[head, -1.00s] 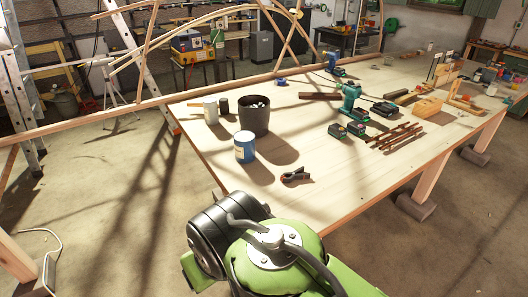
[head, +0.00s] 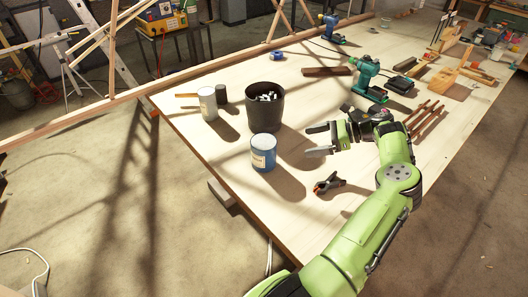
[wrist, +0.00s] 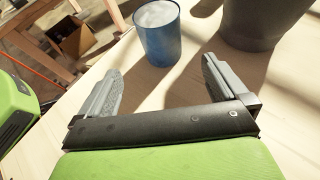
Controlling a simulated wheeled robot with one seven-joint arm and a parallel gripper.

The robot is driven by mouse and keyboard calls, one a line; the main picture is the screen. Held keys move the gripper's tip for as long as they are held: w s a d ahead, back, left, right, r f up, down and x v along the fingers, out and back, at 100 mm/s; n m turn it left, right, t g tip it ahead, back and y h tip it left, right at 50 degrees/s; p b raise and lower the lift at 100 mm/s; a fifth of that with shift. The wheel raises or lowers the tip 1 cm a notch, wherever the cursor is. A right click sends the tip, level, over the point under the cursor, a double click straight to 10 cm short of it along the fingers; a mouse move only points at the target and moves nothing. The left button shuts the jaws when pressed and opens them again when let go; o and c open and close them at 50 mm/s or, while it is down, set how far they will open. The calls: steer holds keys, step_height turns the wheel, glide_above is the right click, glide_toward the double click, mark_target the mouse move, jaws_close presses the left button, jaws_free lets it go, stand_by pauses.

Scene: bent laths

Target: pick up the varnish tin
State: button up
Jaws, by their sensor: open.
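A blue tin with a pale label and a whitish top (head: 264,154), which I take to be the varnish tin, stands upright on the workbench. It also shows in the wrist view (wrist: 160,40), just beyond my fingertips and roughly in line with the gap between them. My gripper (head: 319,140) is open and empty, to the right of the tin and apart from it, with its fingers pointing towards it. In the wrist view the two grey fingers (wrist: 161,68) are spread wide.
A dark bucket (head: 265,111) stands close behind the tin. A spring clamp (head: 328,184) lies in front of my gripper. A green drill (head: 368,78) and thin brown sticks (head: 428,117) lie behind and right.

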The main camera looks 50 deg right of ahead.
mark_target(268, 149)
steer(key=b+x, duration=0.1)
steer(key=x, duration=1.4)
steer(key=shift+w+a, duration=0.25)
steer(key=shift+w, duration=0.05)
steer(key=c, duration=1)
steer(key=shift+r, duration=0.1)
steer(key=shift+c, duration=0.5)
